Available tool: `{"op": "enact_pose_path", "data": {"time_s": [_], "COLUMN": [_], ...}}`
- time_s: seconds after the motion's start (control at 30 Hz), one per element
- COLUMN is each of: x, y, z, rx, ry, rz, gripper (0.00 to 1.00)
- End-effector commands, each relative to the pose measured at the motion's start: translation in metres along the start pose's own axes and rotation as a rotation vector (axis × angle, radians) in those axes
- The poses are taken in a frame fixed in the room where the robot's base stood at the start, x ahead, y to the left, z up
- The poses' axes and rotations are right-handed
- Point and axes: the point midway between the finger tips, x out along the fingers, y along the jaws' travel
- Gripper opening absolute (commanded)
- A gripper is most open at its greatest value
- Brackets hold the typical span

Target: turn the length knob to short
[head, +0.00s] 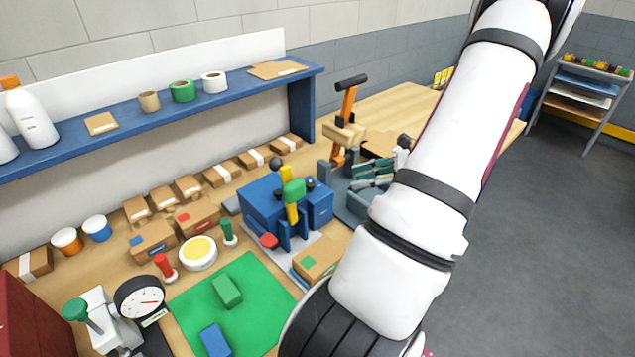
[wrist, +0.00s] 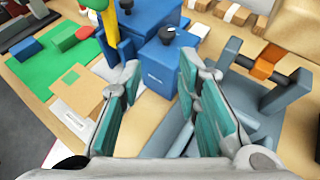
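The blue machine (head: 262,208) stands on the bench, with a yellow lever and green handle at its front. A small blue box (head: 320,207) at its right side carries a black knob (head: 311,183) on top. In the wrist view the same black knob (wrist: 167,35) has a white mark and sits beyond my fingertips. I cannot read its setting or confirm its label. My gripper (head: 372,172) is right of the box in the head view. In the wrist view my gripper (wrist: 160,66) is open, its teal-padded fingers apart and empty, not touching the knob.
A grey fixture (wrist: 250,95) with an orange-and-black clamp is right of my gripper in the wrist view. A cardboard box (head: 322,256) lies in front of the machine. A green mat (head: 262,275) with blocks is to the left. Cartons line the wall below a blue shelf (head: 240,88).

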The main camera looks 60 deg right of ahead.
Motion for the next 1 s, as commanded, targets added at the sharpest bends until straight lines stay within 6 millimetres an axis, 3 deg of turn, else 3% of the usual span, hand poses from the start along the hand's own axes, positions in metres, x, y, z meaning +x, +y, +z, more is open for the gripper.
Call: {"op": "enact_pose_path", "data": {"time_s": [0.17, 0.33, 0.8, 1.0], "x": [-0.010, 0.002, 0.089, 0.116], "y": [-0.003, -0.004, -0.008, -0.009], "z": [0.003, 0.004, 0.009, 0.010], "rx": [0.024, 0.026, 0.027, 0.025], "ry": [-0.056, -0.061, -0.060, -0.058], "rz": [-0.047, -0.049, -0.047, -0.048], "gripper": [0.30, 0.30, 0.30, 0.30]}}
